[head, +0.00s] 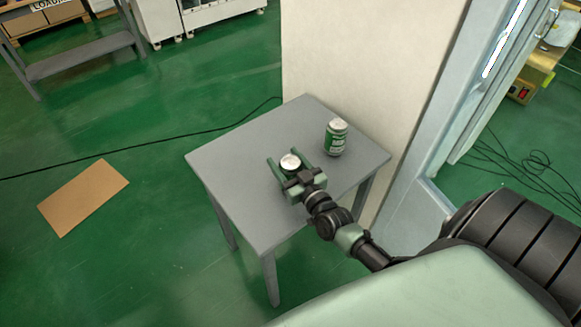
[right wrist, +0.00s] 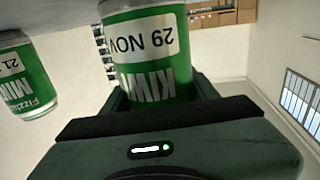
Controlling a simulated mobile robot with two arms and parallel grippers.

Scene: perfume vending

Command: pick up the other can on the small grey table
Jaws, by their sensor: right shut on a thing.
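The small grey table (head: 235,190) stands against a cream wall panel. My right gripper (head: 288,164) is over the table, its fingers around a green-and-white can (head: 290,161), whose silver top shows between them. In the right wrist view that can (right wrist: 150,50) shows "KIWI" and "29 NOV" upside down, close against the gripper (right wrist: 155,95). I cannot tell whether it touches the table. A second green can (head: 336,138) stands upright on the table to the right, apart from the gripper. In the right wrist view this can (right wrist: 25,80) reads "MIN" and "21", partly cut off. My left gripper is out of view.
The wall panel (head: 345,80) borders the table's back right edge, with a pale door frame (head: 425,140) beyond. A cardboard sheet (head: 83,197) and a black cable (head: 130,142) lie on the green floor. The table's left side is bare.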

